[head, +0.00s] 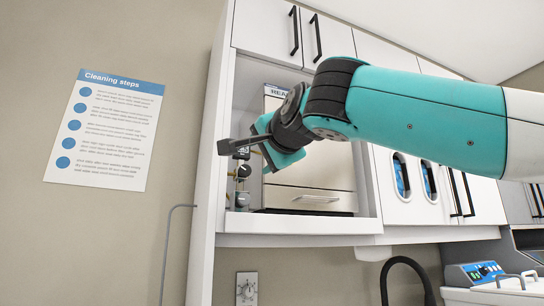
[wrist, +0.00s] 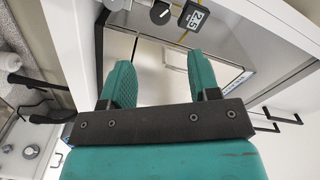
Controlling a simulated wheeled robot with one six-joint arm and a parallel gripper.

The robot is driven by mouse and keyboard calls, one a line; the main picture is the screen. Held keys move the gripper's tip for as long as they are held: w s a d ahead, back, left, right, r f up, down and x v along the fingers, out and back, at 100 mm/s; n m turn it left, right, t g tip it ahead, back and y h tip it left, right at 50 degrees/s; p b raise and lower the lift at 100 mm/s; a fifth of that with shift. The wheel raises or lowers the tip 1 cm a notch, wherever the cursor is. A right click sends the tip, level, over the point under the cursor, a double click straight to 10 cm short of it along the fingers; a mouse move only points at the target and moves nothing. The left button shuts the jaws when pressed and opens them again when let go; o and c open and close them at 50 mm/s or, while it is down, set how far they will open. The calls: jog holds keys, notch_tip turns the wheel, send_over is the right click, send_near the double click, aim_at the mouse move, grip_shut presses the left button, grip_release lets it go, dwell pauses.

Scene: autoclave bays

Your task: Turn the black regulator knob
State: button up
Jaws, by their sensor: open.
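The black regulator knob (wrist: 160,12) shows at the top edge of the wrist view, round with a white pointer line. A small dark display (wrist: 194,17) reading about 2.5 sits just right of it. My gripper (wrist: 160,68) is open and empty, its two teal fingers spread apart. The knob lies beyond the fingertips, roughly in line with the gap, and is not touched. In the head view the regulator (head: 242,171) stands at the left end of the cabinet bay, just below and behind the gripper's dark bar, which partly hides it.
A beige and steel autoclave unit (head: 316,199) fills the bay right beside the regulator, partly behind my arm. The white cabinet's side wall (head: 207,190) is close on the left. A "Cleaning steps" poster (head: 106,130) hangs on the wall. A wall socket (head: 247,288) is below.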

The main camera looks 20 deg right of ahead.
jog(key=shift+s, duration=2.3)
jog(key=s+a+f+n+g+y+p, duration=0.15)
jog(key=a+f+n+g, duration=0.35)
jog(key=f, duration=0.7)
jog(key=f+n+g+y+p, duration=0.1)
jog(key=f+n+g+y, duration=0.15)
jog(key=f+n, duration=0.75)
jog(key=s+f+n+g+p, duration=0.1)
jog(key=s+f+n+g, duration=0.3)
jog(key=s+f+g, duration=0.6)
jog(key=s+f, duration=1)
jog(key=f, duration=0.2)
jog(key=shift+d+f, duration=0.15)
jog(key=shift+f, duration=0.25)
jog(key=shift+w+g, duration=0.1)
jog(key=shift+g, duration=0.15)
